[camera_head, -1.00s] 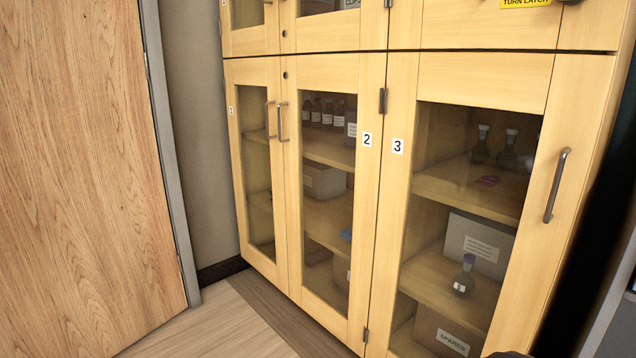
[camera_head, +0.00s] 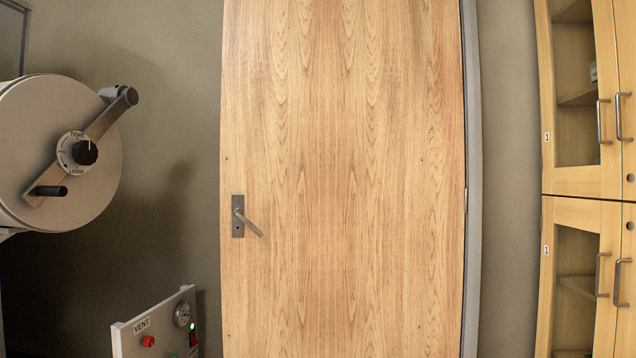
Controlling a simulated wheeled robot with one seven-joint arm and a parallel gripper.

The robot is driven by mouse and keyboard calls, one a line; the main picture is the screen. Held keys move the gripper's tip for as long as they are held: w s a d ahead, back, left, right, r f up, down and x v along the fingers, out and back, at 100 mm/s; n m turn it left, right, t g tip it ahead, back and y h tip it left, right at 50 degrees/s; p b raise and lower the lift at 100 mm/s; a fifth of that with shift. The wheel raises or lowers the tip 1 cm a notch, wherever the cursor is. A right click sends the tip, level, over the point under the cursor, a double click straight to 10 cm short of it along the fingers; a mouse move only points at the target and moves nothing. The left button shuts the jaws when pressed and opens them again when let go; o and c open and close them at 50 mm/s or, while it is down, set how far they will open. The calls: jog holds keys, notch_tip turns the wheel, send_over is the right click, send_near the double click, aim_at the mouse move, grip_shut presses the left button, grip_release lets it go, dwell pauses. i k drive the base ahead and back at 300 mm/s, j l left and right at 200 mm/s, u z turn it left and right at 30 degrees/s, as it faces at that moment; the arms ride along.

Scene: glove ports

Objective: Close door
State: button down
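A tall wooden door (camera_head: 340,150) fills the middle of the view, with a lever handle (camera_head: 243,217) near its left edge and a grey frame (camera_head: 473,170) along its right edge. No frame shows along its left edge; I cannot tell how far it stands open. At the left is a round, pale metal door (camera_head: 45,125) with a crossbar (camera_head: 112,113) and a black knob (camera_head: 85,152) on a dial marked TIGHT and LOOSE. Its left side is cut off, and I cannot tell if it is seated. My gripper is not in view.
A small panel (camera_head: 158,325) marked VENT, with a gauge, a red button and a green light, stands below the round door. Wooden cabinets (camera_head: 580,180) with glass panes and bar handles stand at the right. Bare wall lies between.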

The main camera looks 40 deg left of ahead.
aim_at(342, 127)
jog(key=u, duration=1.55)
jog(key=i+j, duration=0.1)
